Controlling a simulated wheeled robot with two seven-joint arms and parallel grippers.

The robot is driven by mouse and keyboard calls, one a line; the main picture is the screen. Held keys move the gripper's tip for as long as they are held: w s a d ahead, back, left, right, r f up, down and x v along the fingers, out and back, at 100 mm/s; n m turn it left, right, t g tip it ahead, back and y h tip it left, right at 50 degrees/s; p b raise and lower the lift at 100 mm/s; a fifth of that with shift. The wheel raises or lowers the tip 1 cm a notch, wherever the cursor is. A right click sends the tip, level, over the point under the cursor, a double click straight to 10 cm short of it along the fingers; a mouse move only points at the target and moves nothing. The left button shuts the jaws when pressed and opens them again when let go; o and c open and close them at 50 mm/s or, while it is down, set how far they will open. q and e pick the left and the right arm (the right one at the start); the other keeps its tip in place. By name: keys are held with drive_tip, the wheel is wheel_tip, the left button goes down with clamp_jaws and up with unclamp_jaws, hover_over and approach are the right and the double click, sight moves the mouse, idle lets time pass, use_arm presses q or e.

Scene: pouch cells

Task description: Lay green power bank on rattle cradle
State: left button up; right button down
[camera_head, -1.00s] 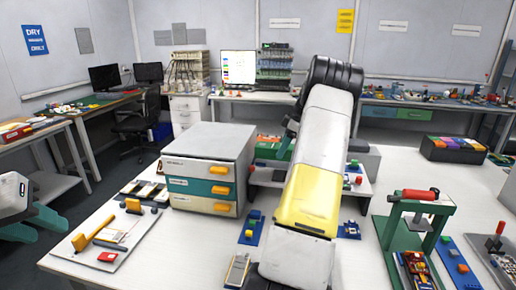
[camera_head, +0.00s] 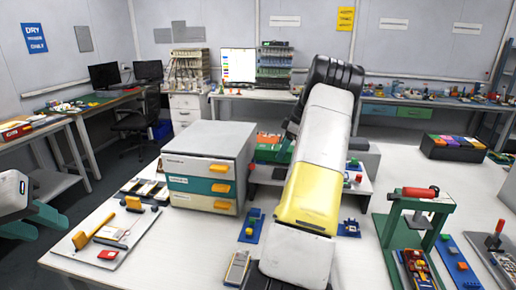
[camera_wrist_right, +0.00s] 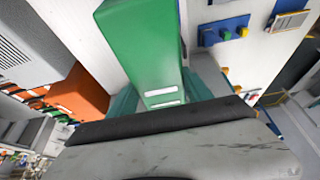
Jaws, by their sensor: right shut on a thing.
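The green power bank (camera_wrist_right: 145,45) is upright in the right wrist view, a green block with pale label strips near its lower end. My right gripper (camera_wrist_right: 160,95) is shut on it, with teal fingers on both sides. In the head view my right arm hides most of this gripper and the block. My left gripper (camera_head: 36,222) is at the left edge of the head view, its teal fingers apart and empty, away from the table's objects. I cannot pick out the rattle cradle with certainty; my right arm covers the table's middle.
A drawer cabinet (camera_head: 207,168) with orange handles stands left of my right arm. A green press (camera_head: 415,215) with a red handle stands at the right. A tray (camera_head: 103,235) with yellow-handled tools lies front left. A blue plate (camera_head: 251,226) lies between cabinet and arm.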

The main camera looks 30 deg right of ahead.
drive_tip(key=shift+f, duration=0.4)
drive_tip(key=shift+c, duration=1.9)
unclamp_jaws()
drive_tip(key=v, duration=0.7)
drive_tip(key=shift+d+r, duration=0.1)
drive_tip(key=shift+r, duration=0.3)
